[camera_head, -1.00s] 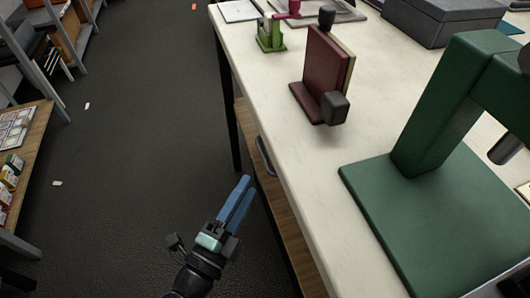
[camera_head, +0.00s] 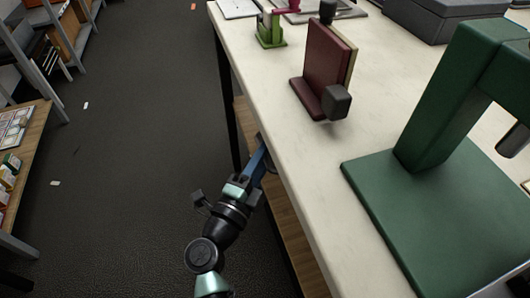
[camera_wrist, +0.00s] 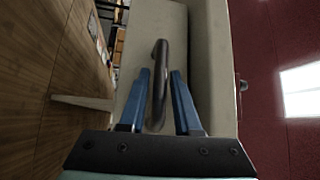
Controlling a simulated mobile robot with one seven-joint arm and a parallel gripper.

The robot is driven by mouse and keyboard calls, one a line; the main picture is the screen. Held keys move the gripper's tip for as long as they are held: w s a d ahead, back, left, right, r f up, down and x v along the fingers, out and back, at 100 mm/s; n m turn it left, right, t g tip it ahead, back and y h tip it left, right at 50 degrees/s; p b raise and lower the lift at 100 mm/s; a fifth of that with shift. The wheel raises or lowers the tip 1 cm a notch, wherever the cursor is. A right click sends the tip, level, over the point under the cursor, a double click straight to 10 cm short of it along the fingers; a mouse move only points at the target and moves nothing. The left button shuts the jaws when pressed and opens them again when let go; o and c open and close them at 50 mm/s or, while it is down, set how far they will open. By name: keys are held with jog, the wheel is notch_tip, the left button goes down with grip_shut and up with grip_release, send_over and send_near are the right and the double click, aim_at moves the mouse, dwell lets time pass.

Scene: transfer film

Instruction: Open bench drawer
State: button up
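My gripper (camera_head: 262,152) is at that front, partly hidden by the bench edge in the head view. In the wrist view the dark curved drawer handle (camera_wrist: 158,85) stands between the two blue fingers of my gripper (camera_wrist: 160,80). The fingers are apart, with a gap visible on each side of the handle. The drawer (camera_wrist: 185,20) shows as a pale front behind the handle. It looks closed.
On the bench top are a green stand (camera_head: 430,190), a dark red block with black knobs (camera_head: 325,70), a green clamp-like piece (camera_head: 270,28) and a grey box (camera_head: 440,15). A shelf (camera_head: 25,150) stands at the far left. The floor (camera_head: 130,180) between is mostly clear.

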grip_shut()
dwell(1.1)
